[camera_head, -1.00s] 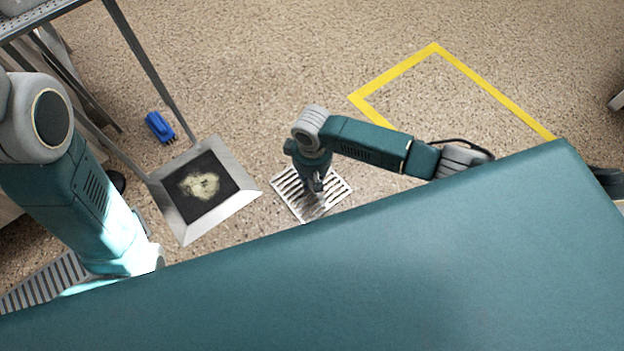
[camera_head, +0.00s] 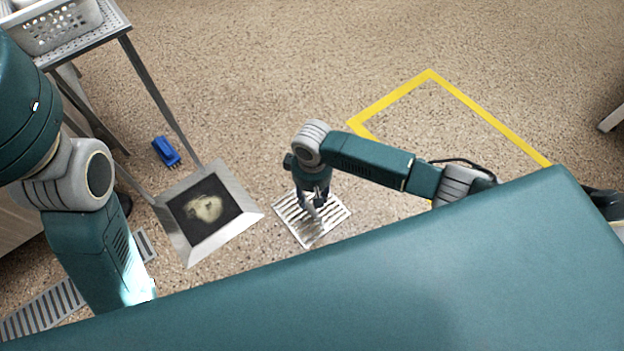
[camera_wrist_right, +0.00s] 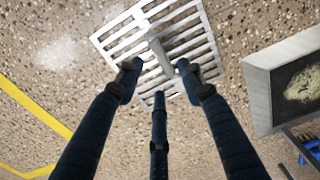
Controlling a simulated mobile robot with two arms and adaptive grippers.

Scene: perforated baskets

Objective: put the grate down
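The grate (camera_head: 298,226) is a pale metal square with slots. It lies flat at floor level, right of an open drain with a wide metal frame (camera_head: 221,235). My right gripper (camera_head: 315,208) is above the grate. In the right wrist view, the grate (camera_wrist_right: 196,46) has a raised bar (camera_wrist_right: 158,50) in its middle. The right gripper's fingers (camera_wrist_right: 157,74) are spread around the near end of this bar, with gaps visible beside it. My left arm comes down at the left, but its gripper is out of sight.
The drain's dark pit holds a pale clump (camera_head: 206,208). A blue brush-like object (camera_head: 166,151) lies behind it. A metal stand with a perforated basket (camera_head: 60,30) is at the upper left. Yellow tape (camera_head: 395,97) marks the floor. Another slotted strip (camera_head: 45,308) is at the lower left.

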